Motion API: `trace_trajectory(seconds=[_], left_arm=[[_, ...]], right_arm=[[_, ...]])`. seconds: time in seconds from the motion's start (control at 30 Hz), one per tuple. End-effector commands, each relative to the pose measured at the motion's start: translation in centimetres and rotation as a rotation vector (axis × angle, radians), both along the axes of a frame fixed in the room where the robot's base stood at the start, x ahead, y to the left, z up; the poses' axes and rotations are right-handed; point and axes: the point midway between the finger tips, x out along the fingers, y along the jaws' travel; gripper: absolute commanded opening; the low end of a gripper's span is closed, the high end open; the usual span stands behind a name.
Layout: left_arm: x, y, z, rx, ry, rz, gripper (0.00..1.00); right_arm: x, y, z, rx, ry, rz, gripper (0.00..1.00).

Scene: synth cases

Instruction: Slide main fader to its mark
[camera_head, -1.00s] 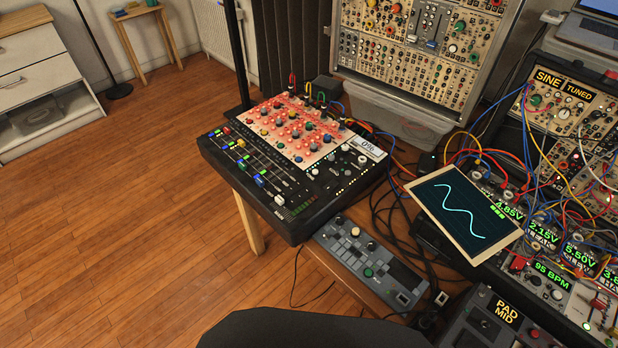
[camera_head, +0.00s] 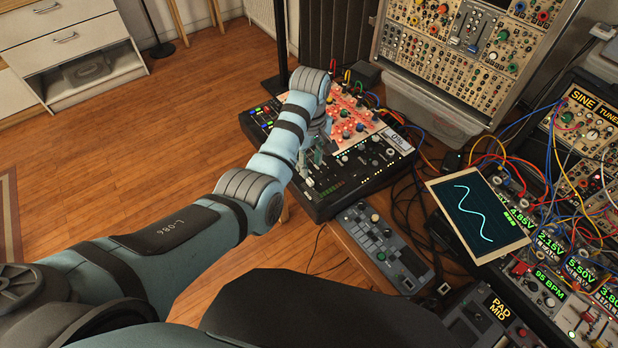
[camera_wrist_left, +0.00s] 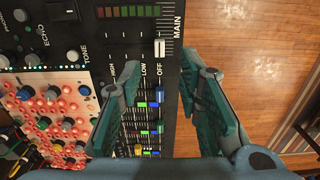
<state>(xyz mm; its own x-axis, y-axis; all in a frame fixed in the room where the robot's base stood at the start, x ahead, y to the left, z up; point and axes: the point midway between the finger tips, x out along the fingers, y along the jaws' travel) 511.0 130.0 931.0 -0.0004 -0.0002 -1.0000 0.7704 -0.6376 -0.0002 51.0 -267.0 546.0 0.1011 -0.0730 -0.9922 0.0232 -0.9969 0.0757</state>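The black mixer (camera_head: 345,195) stands on the table's left end. In the left wrist view, the main fader (camera_wrist_left: 160,47) has a white cap beside the printed word MAIN and a row of scale lines. My left gripper (camera_wrist_left: 152,66) is open, with its two teal fingers apart on either side of the fader's line. Its fingertips lie close to the cap, and nothing is between them. A small white display (camera_head: 397,140) on the mixer seems to read 0%.
A grey controller (camera_head: 385,243) sits in front of the mixer. A tablet with a wave (camera_head: 480,215) and cabled modules (camera_head: 590,130) stand right. Open wood floor (camera_head: 150,130) lies left.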

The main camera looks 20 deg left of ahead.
Motion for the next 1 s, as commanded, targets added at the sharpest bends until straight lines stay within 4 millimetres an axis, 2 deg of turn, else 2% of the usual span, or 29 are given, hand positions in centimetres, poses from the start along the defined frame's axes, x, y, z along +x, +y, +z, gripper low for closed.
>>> trace_trajectory(seconds=[0.03, 0.1, 0.2, 0.3, 0.57, 0.6, 0.8, 1.0], left_arm=[[-0.1, 0.0, -1.8, 0.001, 0.004, 0.000, 0.32], [-0.1, 0.0, -3.7, 0.000, 0.004, -0.001, 0.32], [-0.1, 0.0, -5.8, 0.000, 0.001, -0.001, 0.32], [-0.1, 0.0, -6.9, -0.001, 0.001, -0.001, 0.32], [0.0, 0.0, -7.1, -0.001, -0.002, -0.001, 0.32], [0.0, 0.0, -7.1, -0.001, -0.002, -0.001, 0.30], [0.0, 0.0, -7.1, -0.001, -0.001, -0.001, 0.00], [0.0, 0.0, -7.1, -0.001, -0.001, -0.001, 0.00]], right_arm=[[0.0, 0.0, -0.6, 0.000, 0.000, 0.000, 0.00], [0.0, 0.0, -1.2, 0.000, 0.001, 0.000, 0.00], [0.0, 0.0, -1.8, 0.000, 0.001, 0.000, 0.00], [0.0, 0.0, -2.1, 0.000, 0.001, 0.000, 0.00], [0.0, 0.0, -2.1, -0.001, 0.001, 0.000, 0.00], [0.0, 0.0, -2.1, -0.001, 0.001, 0.000, 0.00], [0.0, -0.1, -2.1, -0.001, 0.000, 0.000, 0.00], [0.0, -0.2, -2.0, -0.002, 0.000, 0.001, 0.00]])
